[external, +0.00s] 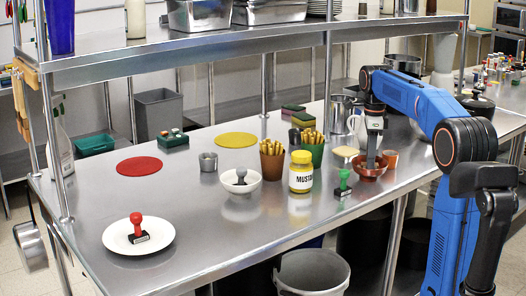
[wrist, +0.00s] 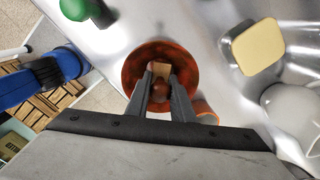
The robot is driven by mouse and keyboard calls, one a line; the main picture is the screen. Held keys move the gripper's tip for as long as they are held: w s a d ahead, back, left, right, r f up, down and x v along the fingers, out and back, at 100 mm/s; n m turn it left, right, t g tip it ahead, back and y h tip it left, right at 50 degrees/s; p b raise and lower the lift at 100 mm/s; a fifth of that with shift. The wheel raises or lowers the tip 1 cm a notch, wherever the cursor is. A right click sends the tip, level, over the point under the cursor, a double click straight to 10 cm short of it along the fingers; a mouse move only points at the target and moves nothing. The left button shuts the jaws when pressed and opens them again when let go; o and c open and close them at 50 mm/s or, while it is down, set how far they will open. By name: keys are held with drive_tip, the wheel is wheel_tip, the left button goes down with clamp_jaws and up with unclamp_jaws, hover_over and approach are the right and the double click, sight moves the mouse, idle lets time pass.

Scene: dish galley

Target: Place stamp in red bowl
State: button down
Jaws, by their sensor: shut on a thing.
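The red bowl (external: 362,172) stands near the right front edge of the steel table. In the wrist view the red bowl (wrist: 184,58) lies under my fingers. My gripper (external: 371,163) reaches down into it. In the wrist view my gripper (wrist: 159,88) is shut on a small brown stamp (wrist: 160,70) with a round knob and a tan block. The stamp is within the bowl's outline; whether it touches the bottom is hard to tell. In the external view the fingers and bowl rim hide it.
A green stamp (external: 343,182) stands left of the bowl. A red stamp (external: 136,229) is on a white plate (external: 115,237), a grey one (external: 241,177) in a white bowl (external: 240,187). An orange cup (external: 391,158), a sponge (wrist: 258,46) and a mustard jar (external: 300,172) are near.

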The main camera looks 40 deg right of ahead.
drive_tip(key=c, duration=1.5)
unclamp_jaws()
drive_tip(key=shift+o, duration=0.2)
drive_tip(key=shift+r, duration=3.5)
drive_tip(key=shift+s+a, duration=0.1)
drive_tip(key=s+a+f+n+t, duration=0.4)
drive_tip(key=s+a+f+n, duration=1.9)
drive_tip(key=s+f+n, duration=0.2)
drive_tip(key=shift+s+a+n+t, duration=0.2)
drive_tip(key=shift+s+n+t, duration=0.2)
drive_tip(key=shift+s+n, duration=0.45)
